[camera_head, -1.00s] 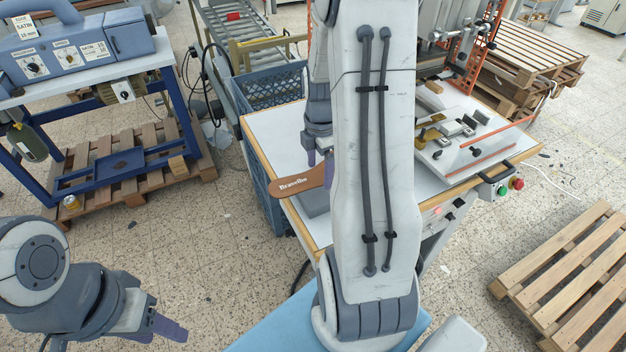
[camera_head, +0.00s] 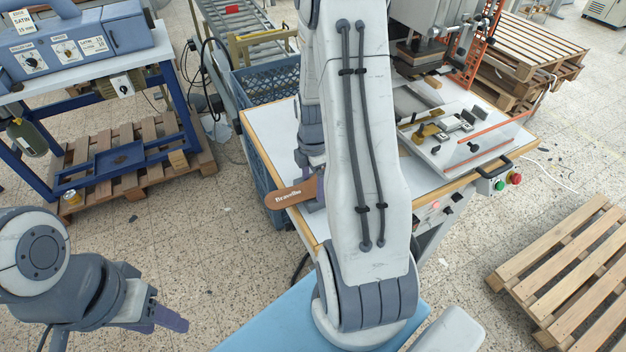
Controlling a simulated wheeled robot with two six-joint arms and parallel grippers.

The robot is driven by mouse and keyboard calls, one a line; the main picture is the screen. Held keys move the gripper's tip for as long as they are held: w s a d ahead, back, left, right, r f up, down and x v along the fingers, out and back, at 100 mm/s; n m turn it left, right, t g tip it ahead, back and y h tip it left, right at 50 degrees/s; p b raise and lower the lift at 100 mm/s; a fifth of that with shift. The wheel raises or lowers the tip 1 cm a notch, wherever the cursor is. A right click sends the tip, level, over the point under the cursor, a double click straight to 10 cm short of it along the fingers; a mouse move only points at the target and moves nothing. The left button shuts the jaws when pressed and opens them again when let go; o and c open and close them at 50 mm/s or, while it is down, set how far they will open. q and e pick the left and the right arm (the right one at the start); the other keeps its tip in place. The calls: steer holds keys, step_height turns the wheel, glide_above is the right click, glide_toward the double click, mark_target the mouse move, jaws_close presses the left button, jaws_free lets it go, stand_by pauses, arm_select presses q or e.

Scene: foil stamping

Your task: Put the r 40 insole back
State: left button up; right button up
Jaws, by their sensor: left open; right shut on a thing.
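A brown insole (camera_head: 288,195) with white lettering shows in the head view at the left front edge of the white-topped table (camera_head: 270,133). Its toe or heel end points left over the blue crate beside the table. My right gripper (camera_head: 317,185) is shut on the insole's right end. My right arm hides much of that gripper and the rest of the insole. I cannot read the size on it. My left gripper (camera_head: 172,318) is open and empty, low at the left over the floor.
A blue crate (camera_head: 263,90) stands along the table's left side. A stamping press (camera_head: 425,30) and a fixture plate with clamps (camera_head: 455,150) occupy the table's right. Pallets (camera_head: 570,275) lie on the floor at right. A blue-framed machine (camera_head: 85,50) stands at left.

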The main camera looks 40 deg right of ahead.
steer(key=o, duration=1.2)
steer(key=shift+r, duration=0.1)
